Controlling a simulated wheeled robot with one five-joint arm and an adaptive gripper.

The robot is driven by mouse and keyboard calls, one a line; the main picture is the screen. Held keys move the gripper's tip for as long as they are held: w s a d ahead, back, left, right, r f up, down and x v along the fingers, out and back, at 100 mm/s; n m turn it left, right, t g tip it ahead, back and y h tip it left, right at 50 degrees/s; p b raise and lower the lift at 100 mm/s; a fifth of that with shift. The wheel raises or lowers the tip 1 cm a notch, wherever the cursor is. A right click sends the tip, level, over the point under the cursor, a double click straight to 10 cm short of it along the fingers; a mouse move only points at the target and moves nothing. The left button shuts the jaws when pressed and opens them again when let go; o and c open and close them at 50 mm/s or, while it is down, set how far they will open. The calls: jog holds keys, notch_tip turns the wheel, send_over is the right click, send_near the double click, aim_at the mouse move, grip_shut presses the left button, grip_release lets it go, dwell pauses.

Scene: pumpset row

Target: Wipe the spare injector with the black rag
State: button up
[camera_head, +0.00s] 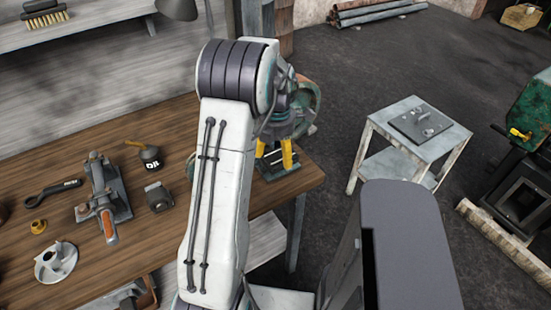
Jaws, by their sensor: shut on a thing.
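My gripper (274,151) shows partly behind my white arm, low over the right end of the wooden bench (120,130). Its two yellow fingers point down and stand a little apart, on a dark thing (274,158). This may be the black rag, but it is too small and too hidden to be sure. No other rag shows on the bench. I cannot tell for certain which thing is the spare injector. A grey metal part with an orange end (104,200) lies on the bench at left, well apart from my gripper.
On the bench are a dark wrench (52,190), a black can (150,155), a small dark block (158,197), a brass fitting (38,226) and a pale impeller (55,262). A teal round part (310,100) stands behind my wrist. A small metal table (380,125) stands right.

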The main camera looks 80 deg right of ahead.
jog(key=shift+w+a, duration=0.65)
jog(key=shift+w, duration=0.05)
jog(key=shift+s+d+p, duration=0.55)
jog(key=shift+s+d, duration=0.65)
jog(key=shift+s, duration=0.2)
jog(key=shift+r, duration=0.1)
jog(key=shift+r+p, duration=0.6)
jog(key=shift+r, duration=0.15)
jog(key=shift+f, duration=0.1)
